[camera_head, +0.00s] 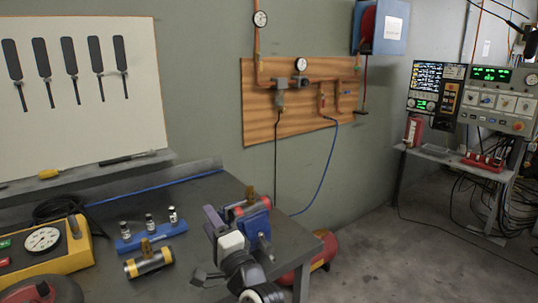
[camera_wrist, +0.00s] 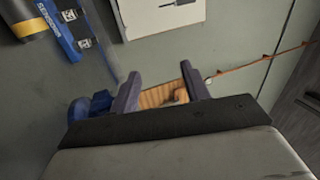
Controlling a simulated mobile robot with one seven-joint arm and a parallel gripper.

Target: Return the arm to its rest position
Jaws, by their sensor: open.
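My gripper (camera_head: 222,214) is raised over the right part of the workbench, in front of the blue vise in the head view. In the wrist view its two dark fingers (camera_wrist: 160,88) stand wide apart with nothing between them. Only the distant wooden board (camera_wrist: 158,98) shows through the gap. My arm hides part of the bench's front right corner.
The workbench (camera_head: 205,192) holds a blue vise (camera_head: 256,222), a blue sensor rack (camera_head: 150,238), a yellow-banded cylinder (camera_head: 149,262) and a yellow gauge box (camera_head: 75,256). A red tank (camera_head: 322,250) stands beside it. Open floor (camera_head: 400,265) lies right.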

